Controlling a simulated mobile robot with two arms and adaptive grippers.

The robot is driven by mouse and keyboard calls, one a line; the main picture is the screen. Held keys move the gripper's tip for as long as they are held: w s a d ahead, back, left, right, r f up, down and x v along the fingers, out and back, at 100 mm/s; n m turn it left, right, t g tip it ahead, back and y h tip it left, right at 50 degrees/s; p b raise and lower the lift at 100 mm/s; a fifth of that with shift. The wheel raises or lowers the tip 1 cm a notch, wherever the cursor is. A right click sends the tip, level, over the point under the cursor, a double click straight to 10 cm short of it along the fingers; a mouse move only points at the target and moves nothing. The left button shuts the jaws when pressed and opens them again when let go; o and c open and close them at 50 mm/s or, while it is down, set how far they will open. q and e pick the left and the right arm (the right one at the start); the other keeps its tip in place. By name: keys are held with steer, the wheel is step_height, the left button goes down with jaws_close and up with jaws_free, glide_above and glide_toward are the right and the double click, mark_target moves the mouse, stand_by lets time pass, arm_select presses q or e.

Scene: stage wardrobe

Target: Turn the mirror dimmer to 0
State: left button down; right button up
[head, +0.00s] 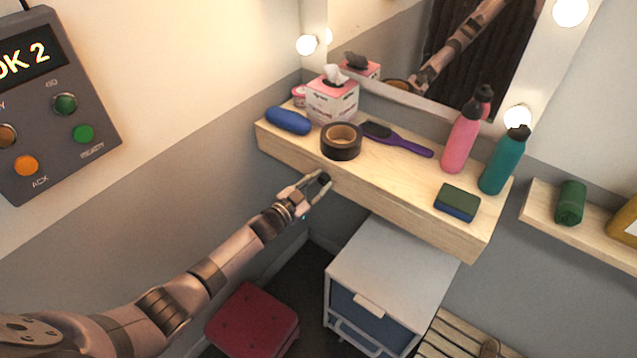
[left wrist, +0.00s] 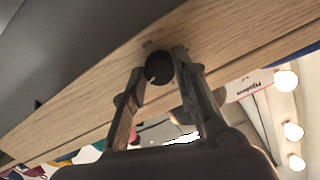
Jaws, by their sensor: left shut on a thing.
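The mirror dimmer is a round black knob (head: 324,178) on the front edge of the wooden shelf (head: 400,196) under the mirror. In the left wrist view the knob (left wrist: 158,68) sits between the two fingertips, with a small pale mark at its lower left. Small markings on the wood by the knob are too blurred to read. My left gripper (head: 317,186) is shut on the knob; it also shows in the left wrist view (left wrist: 160,66). My right gripper is not in view.
On the shelf are black tape (head: 341,152), a purple brush (head: 405,143), a tissue box (head: 332,101), a blue case (head: 289,120), bottles (head: 461,143) and a sponge (head: 457,204). A white drawer unit (head: 390,270) and red stool (head: 253,320) stand below.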

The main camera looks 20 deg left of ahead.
arm_select(q)
steer(key=n, duration=0.3)
steer(key=shift+a+f+n+h, duration=0.1)
steer(key=shift+n+h, duration=0.2)
steer(key=n+b, duration=0.1)
steer(key=n, duration=0.2)
steer(key=shift+f+b, duration=0.1)
steer(key=shift+b, duration=0.25)
steer(key=n+b, duration=0.2)
steer(key=n, duration=0.2)
steer(key=shift+a+f+n+h, duration=0.1)
steer(key=shift+n+h, duration=0.2)
steer(key=shift+h, duration=0.1)
steer(key=shift+n+t+b, duration=0.3)
steer(key=shift+n+b, duration=0.7)
steer(key=shift+n, duration=0.6)
steer(key=c, duration=1.3)
jaws_free()
steer(key=shift+w, duration=0.1)
steer(key=v, duration=1.2)
steer(key=shift+a, duration=0.1)
